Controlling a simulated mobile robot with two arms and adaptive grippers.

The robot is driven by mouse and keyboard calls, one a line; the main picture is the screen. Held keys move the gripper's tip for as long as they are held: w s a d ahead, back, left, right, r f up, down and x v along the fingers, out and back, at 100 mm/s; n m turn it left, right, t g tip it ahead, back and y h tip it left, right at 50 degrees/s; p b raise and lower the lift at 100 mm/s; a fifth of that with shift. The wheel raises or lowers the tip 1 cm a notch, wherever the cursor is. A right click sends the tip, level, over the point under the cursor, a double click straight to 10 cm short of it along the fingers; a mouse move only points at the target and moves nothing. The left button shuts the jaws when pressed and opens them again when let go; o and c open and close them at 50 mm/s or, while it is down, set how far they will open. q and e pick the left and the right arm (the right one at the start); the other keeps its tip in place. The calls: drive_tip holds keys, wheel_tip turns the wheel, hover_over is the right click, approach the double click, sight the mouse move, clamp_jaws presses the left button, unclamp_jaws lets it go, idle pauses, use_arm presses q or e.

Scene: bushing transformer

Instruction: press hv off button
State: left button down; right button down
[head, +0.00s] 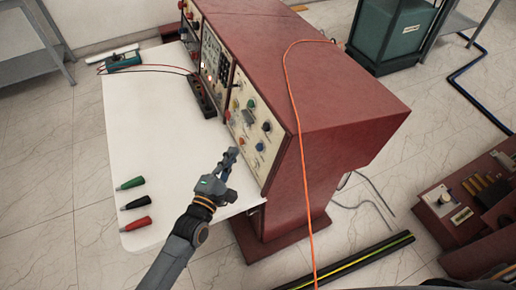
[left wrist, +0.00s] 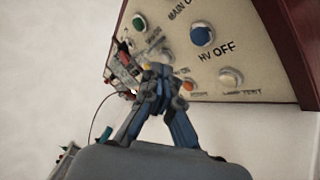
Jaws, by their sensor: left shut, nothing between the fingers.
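The HV OFF button is a round blue button (left wrist: 202,36) with the label HV OFF below it in the left wrist view. In the head view, a blue button (head: 267,127) shows on the cream panel of the red console. My left gripper (head: 231,156) is shut and empty in front of the lower part of this panel. In the left wrist view, its fingertips (left wrist: 158,76) come together below and left of the blue button, apart from it in the picture. They partly hide the panel and some labels. Whether they touch the panel cannot be told.
A white button (left wrist: 230,77) labelled LAMP TEST, an orange button (left wrist: 188,86) and a green button (left wrist: 139,23) surround the fingertips. The white tabletop (head: 150,105) holds green, black and red plugs (head: 138,200) and a meter (head: 123,60). An orange cable (head: 301,160) hangs over the console.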

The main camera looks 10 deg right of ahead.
sight(259, 137)
use_arm(q)
drive_tip(key=d, duration=0.1)
drive_tip(key=w+d+b, duration=0.1)
drive_tip(key=d, duration=0.1)
drive_tip(key=d+f, duration=0.1)
drive_tip(key=shift+w+d, duration=0.2)
drive_tip(key=shift+w, duration=0.05)
idle(0.8)
idle(0.5)
drive_tip(key=shift+w+d+f+b, duration=0.1)
drive_tip(key=shift+d+b, duration=0.2)
drive_tip(key=shift+d, duration=0.1)
drive_tip(key=shift+w+d+f, duration=0.1)
drive_tip(key=shift+w+d, duration=0.05)
drive_tip(key=shift+d, duration=0.25)
idle(0.7)
drive_tip(key=shift+a, duration=0.1)
drive_tip(key=shift+s+a+r, duration=0.2)
drive_tip(key=shift+s+a, duration=0.1)
drive_tip(key=shift+a, duration=0.4)
drive_tip(key=shift+a, duration=0.1)
